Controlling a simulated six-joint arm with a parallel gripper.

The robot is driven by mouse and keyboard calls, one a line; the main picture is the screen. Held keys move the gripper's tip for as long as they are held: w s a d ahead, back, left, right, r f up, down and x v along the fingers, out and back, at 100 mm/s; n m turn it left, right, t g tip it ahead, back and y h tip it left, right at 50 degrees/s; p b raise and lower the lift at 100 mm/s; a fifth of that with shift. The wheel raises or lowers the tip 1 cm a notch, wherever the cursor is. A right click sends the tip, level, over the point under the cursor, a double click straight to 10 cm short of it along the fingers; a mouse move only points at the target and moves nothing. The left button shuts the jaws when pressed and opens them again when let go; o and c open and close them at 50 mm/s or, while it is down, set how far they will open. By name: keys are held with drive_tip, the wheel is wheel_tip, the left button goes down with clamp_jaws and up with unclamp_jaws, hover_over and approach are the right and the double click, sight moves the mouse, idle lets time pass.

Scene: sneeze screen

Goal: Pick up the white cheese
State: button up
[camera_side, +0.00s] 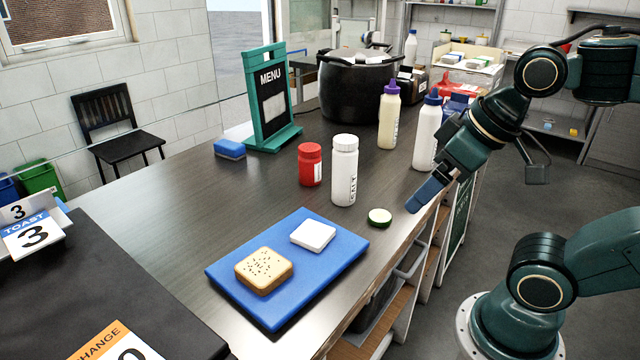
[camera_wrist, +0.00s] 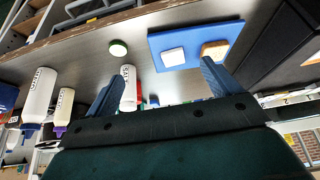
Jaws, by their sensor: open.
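The white cheese (camera_side: 313,234) is a flat white square lying on the right part of a blue cutting board (camera_side: 284,301). It also shows in the wrist view (camera_wrist: 173,57) on the board (camera_wrist: 196,36). A slice of seeded bread (camera_side: 264,271) lies beside it on the same board, apart from the cheese. My gripper (camera_side: 432,194) is at the right edge of the counter, above and to the right of the cheese, well apart from it. In the wrist view, its two blue fingers (camera_wrist: 158,82) are spread wide with nothing held between them.
A cucumber slice (camera_side: 380,217) lies between the board and my gripper. A white salt shaker (camera_side: 344,170) and a red shaker (camera_side: 310,164) stand behind the board. Two squeeze bottles (camera_side: 389,115), a black pot (camera_side: 355,90) and a menu stand (camera_side: 270,99) are farther back.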

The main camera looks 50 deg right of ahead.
drive_tip(key=w+r+n+g+y, duration=0.15)
drive_tip(key=w+n+g, duration=0.25)
drive_tip(key=w+n, duration=0.8)
drive_tip(key=w+d+f+n+g+y, duration=0.2)
drive_tip(key=w+d+f+n+y, duration=0.1)
drive_tip(key=w+d+f+n, duration=0.2)
drive_tip(key=w+n, duration=0.2)
drive_tip(key=w, duration=0.2)
drive_tip(key=shift+w+f, duration=0.25)
drive_tip(key=shift+f, duration=0.1)
approach(313, 235)
drive_tip(key=shift+w+d+f, duration=0.1)
drive_tip(key=shift+d+f, duration=0.15)
drive_tip(key=shift+f, duration=0.45)
drive_tip(key=shift+w+d+f, duration=0.1)
drive_tip(key=shift+d+f, duration=0.15)
drive_tip(key=shift+f, duration=0.4)
